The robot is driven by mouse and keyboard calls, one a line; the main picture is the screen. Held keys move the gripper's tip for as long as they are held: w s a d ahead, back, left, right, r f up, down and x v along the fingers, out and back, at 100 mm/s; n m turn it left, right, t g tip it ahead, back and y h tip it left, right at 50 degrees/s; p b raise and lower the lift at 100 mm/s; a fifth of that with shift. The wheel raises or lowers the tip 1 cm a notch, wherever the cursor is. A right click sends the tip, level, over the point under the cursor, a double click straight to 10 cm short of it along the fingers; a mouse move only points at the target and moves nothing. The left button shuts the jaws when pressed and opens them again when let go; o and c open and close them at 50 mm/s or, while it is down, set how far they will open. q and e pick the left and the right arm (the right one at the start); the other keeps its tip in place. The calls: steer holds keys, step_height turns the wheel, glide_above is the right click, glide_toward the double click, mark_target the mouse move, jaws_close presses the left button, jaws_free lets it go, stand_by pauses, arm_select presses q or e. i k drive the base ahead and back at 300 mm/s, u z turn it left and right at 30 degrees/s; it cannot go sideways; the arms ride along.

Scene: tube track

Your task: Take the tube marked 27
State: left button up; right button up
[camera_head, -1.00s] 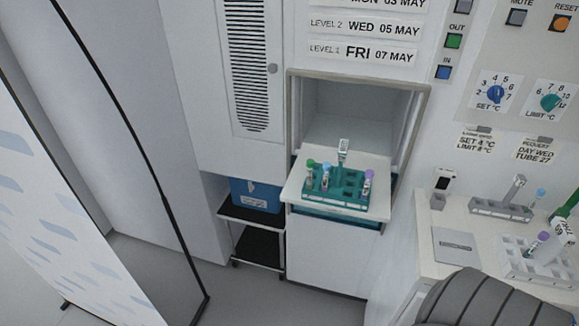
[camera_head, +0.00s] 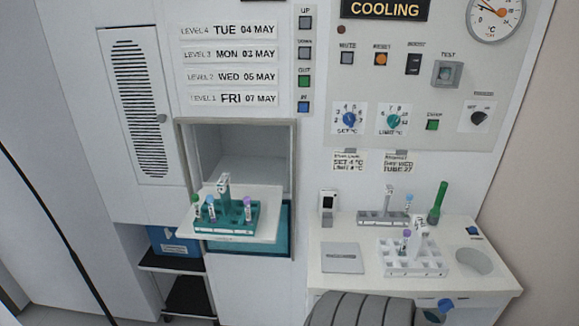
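A teal rack (camera_head: 245,228) sits on a pulled-out white shelf (camera_head: 190,226) in front of an open compartment. It holds a green-capped tube (camera_head: 196,208), a blue-capped tube (camera_head: 212,210) and a purple-capped tube (camera_head: 247,210), all upright. The tube labels are too small to read, so I cannot tell which is marked 27. Neither gripper is in view.
A request note (camera_head: 398,162) reads day WED, tube 27. Level labels (camera_head: 228,76) put WED 05 MAY on level 2. The bench (camera_head: 345,287) holds a grey pad (camera_head: 342,258) and a green stick-like object (camera_head: 438,203). A blue box (camera_head: 175,242) sits on a dark cart at left.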

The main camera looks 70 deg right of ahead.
mark_target(247, 200)
steer(key=k, duration=0.4)
steer(key=z, duration=0.8)
